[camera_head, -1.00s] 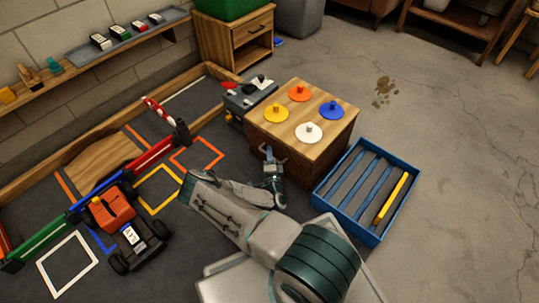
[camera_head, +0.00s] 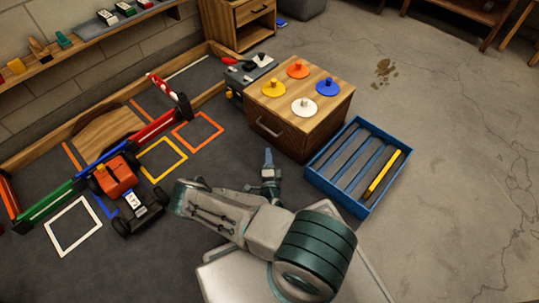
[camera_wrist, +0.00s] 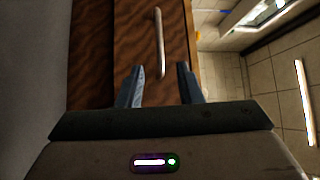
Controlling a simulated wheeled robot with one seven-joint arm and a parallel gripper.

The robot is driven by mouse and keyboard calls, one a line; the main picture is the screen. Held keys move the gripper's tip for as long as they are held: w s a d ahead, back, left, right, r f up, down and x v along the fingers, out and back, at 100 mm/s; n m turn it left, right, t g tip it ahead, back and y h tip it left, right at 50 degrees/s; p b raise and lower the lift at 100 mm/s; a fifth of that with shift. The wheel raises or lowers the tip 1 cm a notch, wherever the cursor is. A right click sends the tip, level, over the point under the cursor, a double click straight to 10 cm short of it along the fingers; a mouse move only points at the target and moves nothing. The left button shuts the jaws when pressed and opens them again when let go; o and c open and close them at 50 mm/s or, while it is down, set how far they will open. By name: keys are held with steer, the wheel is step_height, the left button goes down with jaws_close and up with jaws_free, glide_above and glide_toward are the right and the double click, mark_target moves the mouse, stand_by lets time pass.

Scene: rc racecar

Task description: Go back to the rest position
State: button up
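My gripper (camera_head: 268,157) is in front of the wooden box's drawer face, apart from it, with my arm folded back toward my base. In the wrist view my gripper (camera_wrist: 158,85) has its two blue fingers spread with nothing between them. The wooden box (camera_head: 312,132) carries orange, yellow, blue and white knobbed discs on its top. Its metal drawer handle (camera_head: 269,128) faces my gripper and also shows in the wrist view (camera_wrist: 159,42), beyond the fingertips. The drawer looks shut.
A blue slotted tray (camera_head: 337,196) holding a yellow bar stands right of the box. An orange and black racecar (camera_head: 122,190) sits at left, beside coloured barriers and floor squares. A grey toolbox (camera_head: 248,72) stands behind the box.

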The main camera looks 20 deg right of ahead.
steer(key=shift+w+a+r, duration=0.1)
steer(key=shift+a, duration=0.1)
steer(key=s+d+r+m+g+h+p, duration=0.1)
steer(key=s+r+m+g+h+p, duration=0.15)
steer(key=r+m+g+p, duration=0.7)
steer(key=s+d+r+m+g+h+p, duration=0.15)
steer(key=r+m+g+h, duration=0.25)
steer(key=r+m, duration=1.1)
steer(key=s+d+r+m+g+h+p, duration=0.1)
steer(key=s+r+m+g+h+p, duration=0.35)
steer(key=r, duration=1.35)
steer(key=s+a+r+m+t+y+p, duration=0.1)
steer(key=s+a+r+m+y+p, duration=0.3)
steer(key=r, duration=1)
steer(key=s+a+r+m+t+y+p, duration=0.1)
steer(key=s+a+r+m+y+p, duration=0.4)
steer(key=r+m+p, duration=0.5)
steer(key=s+a+r+m+y+p, duration=0.5)
steer(key=r+p, duration=0.6)
steer(key=r, duration=0.8)
steer(key=a+m+y, duration=0.2)
steer(key=m+y, duration=0.1)
steer(key=y, duration=0.1)
steer(key=shift+s+a+r+t+y, duration=0.2)
steer(key=shift+r+t+y, duration=0.1)
steer(key=shift+t, duration=0.1)
